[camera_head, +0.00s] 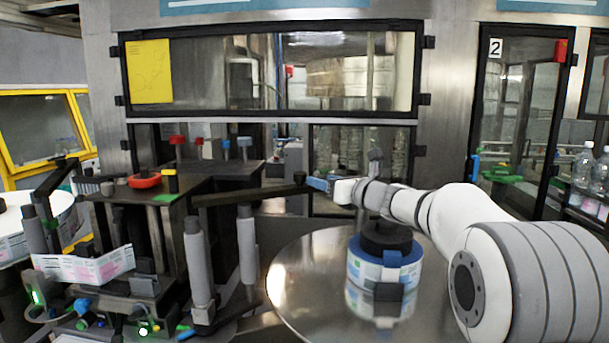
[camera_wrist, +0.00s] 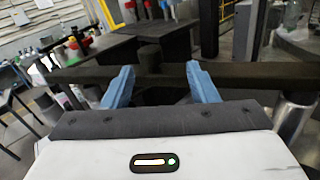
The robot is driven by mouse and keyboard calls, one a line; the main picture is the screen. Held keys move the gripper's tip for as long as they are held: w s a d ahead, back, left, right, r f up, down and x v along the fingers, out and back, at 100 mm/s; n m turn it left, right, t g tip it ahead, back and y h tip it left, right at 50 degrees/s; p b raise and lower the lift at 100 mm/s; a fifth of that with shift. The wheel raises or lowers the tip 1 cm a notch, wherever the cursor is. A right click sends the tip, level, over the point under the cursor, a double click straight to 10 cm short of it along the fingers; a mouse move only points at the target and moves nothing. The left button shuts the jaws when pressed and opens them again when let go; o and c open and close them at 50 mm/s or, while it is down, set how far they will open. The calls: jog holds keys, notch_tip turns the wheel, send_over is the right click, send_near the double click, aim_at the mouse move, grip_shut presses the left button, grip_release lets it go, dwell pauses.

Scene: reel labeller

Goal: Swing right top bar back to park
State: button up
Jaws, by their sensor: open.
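The right top bar (camera_head: 250,194) is a long dark bar at the labeller, reaching right from above the grey rollers toward my gripper. In the wrist view the bar (camera_wrist: 255,76) runs crosswise just beyond my fingers, with a short dark knob (camera_wrist: 150,57) standing on it. My gripper (camera_wrist: 160,70) is open, its two blue fingers apart on either side of the knob's line. Whether they touch the bar or knob cannot be told. In the head view my gripper (camera_head: 318,184) is at the bar's right end; its fingers partly overlap there.
A label reel (camera_head: 384,270) with a dark hub sits on the round steel plate (camera_head: 300,275), below my arm. Upright grey rollers (camera_head: 198,262) stand left of it. A dark machine top (camera_head: 215,178) with red and blue knobs lies behind. Glass doors are at the back.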

aim_at(305, 176)
jog(key=shift+w+a+n+g+y, duration=0.15)
jog(key=shift+a+n+g+y, duration=0.3)
jog(key=shift+a+n, duration=0.55)
jog(key=p+x, duration=0.3)
jog(key=x, duration=0.3)
jog(key=shift+d, duration=0.1)
jog(key=shift+w+a+f, duration=0.1)
jog(key=shift+w+a, duration=0.25)
jog(key=shift+a, duration=0.05)
